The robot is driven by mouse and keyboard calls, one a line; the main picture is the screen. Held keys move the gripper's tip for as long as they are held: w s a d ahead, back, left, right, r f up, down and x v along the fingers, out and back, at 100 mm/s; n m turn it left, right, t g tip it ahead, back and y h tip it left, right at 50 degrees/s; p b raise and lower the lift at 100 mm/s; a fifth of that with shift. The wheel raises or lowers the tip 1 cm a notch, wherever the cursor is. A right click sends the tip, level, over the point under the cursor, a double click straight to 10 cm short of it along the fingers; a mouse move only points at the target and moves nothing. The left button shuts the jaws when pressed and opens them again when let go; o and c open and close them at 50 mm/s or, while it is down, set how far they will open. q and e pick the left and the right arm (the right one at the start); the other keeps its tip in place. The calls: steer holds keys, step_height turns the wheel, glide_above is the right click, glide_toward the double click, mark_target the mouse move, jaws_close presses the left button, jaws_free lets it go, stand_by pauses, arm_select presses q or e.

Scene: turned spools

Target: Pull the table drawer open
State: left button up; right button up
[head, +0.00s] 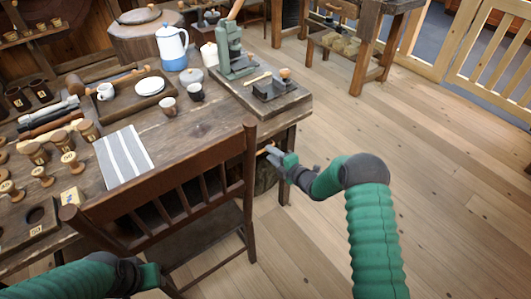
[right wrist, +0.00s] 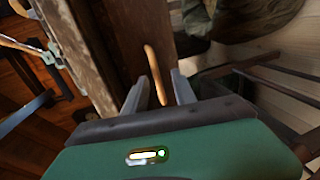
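The wooden table (head: 185,125) stands at the left of the head view. In the right wrist view, a pale wooden bar handle (right wrist: 153,68) runs along a dark brown drawer front (right wrist: 122,40) below the table edge. In the head view, the drawer front is mostly hidden by the chair and tabletop. My right gripper (head: 272,152) is at the table's right front, beside the chair. In the right wrist view, its two fingers (right wrist: 158,92) are apart, with the handle's near end between them. I cannot tell whether they touch it. My left gripper (head: 150,277) is low at the left; its fingers are unclear.
A brown chair (head: 165,190) stands against the table front, close left of my right gripper. The tabletop holds a striped cloth (head: 123,155), a tray (head: 130,103), cups, several spools and a green machine (head: 232,50). The floor (head: 350,125) on the right is clear.

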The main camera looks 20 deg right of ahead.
mark_target(264, 150)
steer(key=w, duration=0.1)
steer(key=w+a, duration=0.2)
steer(key=shift+w+a+f+b, duration=0.25)
steer(key=shift+b, duration=0.1)
steer(key=shift+w+a, duration=0.1)
steer(key=shift+a, duration=0.1)
steer(key=shift+d, duration=0.3)
steer(key=shift+c, duration=0.7)
steer(key=shift+d, duration=0.2)
steer(key=c, duration=0.5)
steer(key=shift+a, duration=0.2)
jaws_close()
steer(key=shift+a, duration=0.1)
